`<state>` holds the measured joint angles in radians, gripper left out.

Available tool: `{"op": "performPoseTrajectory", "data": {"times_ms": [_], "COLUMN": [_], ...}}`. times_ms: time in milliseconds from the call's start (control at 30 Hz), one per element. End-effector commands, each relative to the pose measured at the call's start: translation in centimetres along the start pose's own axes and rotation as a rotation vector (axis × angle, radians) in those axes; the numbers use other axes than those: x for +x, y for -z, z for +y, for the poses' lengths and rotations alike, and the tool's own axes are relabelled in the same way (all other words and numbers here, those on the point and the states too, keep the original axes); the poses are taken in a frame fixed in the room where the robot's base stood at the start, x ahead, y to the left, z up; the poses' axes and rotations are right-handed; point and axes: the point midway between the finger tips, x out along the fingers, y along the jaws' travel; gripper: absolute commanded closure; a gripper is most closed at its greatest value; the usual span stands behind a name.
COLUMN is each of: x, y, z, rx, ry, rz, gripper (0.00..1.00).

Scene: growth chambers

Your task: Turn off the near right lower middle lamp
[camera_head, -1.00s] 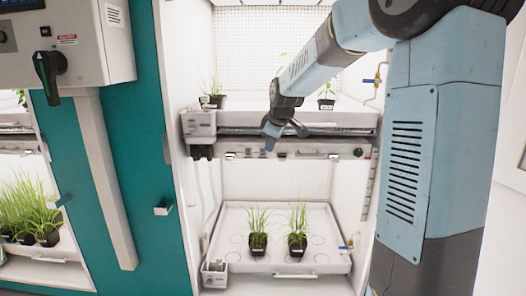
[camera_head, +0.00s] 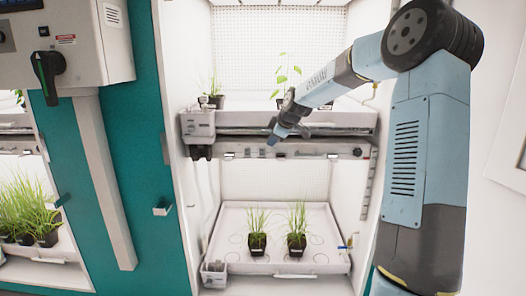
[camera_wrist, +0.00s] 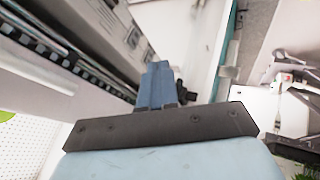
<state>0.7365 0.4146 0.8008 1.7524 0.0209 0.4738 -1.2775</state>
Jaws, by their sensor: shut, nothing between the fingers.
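The lamp bar (camera_head: 310,151) runs across the chamber under the upper shelf, with small fittings along its front edge. It lights the lower compartment. I cannot tell which fitting is the lamp's switch. My gripper (camera_head: 272,141) is shut and empty, pointing down and left in front of the bar's middle. I cannot tell whether it touches the bar. In the wrist view the closed fingers (camera_wrist: 158,85) show from behind, and a long grey slatted edge runs diagonally at the left.
The upper tray (camera_head: 340,120) holds potted plants just above the bar. The lower tray (camera_head: 315,262) holds two pots of grass. A teal wall panel (camera_head: 140,120) with a control box (camera_head: 100,45) stands left. Open space lies between the bar and lower tray.

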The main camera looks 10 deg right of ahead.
Motion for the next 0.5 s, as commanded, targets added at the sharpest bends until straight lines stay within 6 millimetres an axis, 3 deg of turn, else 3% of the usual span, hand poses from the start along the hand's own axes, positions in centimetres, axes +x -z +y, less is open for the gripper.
{"op": "performPoseTrajectory", "data": {"times_ms": [267,500], "x": [0.7,3.8], "y": [0.0,0.1], "z": [0.0,-0.1], "rx": [0.000,0.000], "ry": [0.001,0.003], "rz": [0.000,0.001], "gripper": [1.00,1.00]}}
